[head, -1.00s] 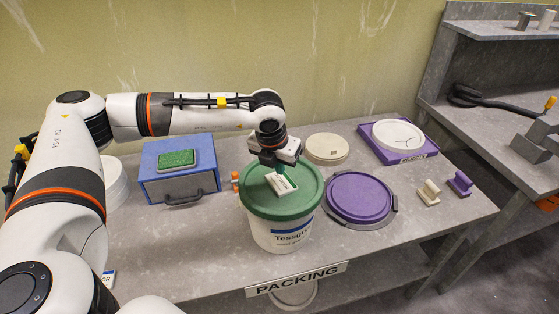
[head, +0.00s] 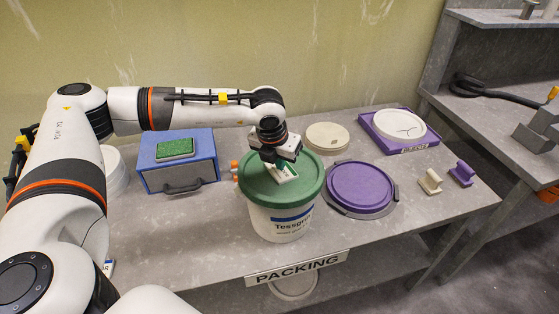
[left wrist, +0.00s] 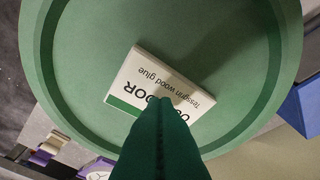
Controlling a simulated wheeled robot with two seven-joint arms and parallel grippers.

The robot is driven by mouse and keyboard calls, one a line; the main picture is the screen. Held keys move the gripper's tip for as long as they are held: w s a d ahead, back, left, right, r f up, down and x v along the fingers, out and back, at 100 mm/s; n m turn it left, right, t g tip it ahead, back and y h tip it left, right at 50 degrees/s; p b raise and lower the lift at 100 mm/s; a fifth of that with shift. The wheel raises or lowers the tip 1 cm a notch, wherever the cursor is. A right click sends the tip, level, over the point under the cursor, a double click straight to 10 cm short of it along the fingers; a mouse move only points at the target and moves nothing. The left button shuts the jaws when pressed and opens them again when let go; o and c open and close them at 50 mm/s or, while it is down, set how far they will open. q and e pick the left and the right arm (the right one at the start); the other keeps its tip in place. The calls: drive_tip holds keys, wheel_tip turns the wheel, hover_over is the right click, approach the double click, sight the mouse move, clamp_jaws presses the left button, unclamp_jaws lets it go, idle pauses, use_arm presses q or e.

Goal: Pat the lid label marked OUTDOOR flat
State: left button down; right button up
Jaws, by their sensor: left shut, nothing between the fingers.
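The label (head: 286,173), white with a green band, lies on the green lid (head: 255,185) of a white pail (head: 283,225). In the left wrist view the label (left wrist: 150,72) reads "Tessgrin wood glue" and a partly hidden word ending in "OOR". A pale edge shows along its side. My left gripper (head: 270,171) is over the lid at the label, fingers shut and empty. In the left wrist view its green fingertips (left wrist: 163,101) cover part of the big word. I cannot tell whether they touch the label. My right gripper is not in view.
A blue box (head: 178,178) with a green pad stands left of the pail. A purple lid (head: 358,187) lies close on its right. A beige disc (head: 327,136) and a purple tray (head: 428,149) are behind. Two small handled blocks, beige (head: 430,181) and purple (head: 462,174), stand at right.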

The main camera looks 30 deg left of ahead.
use_arm(q)
drive_tip(key=shift+s+f+b, duration=0.1)
drive_tip(key=shift+f+b, duration=0.25)
drive_tip(key=shift+f, duration=0.1)
drive_tip(key=shift+r, duration=0.1)
drive_tip(key=shift+r, duration=0.3)
drive_tip(key=shift+r+p, duration=1.25)
drive_tip(key=shift+r, duration=1.45)
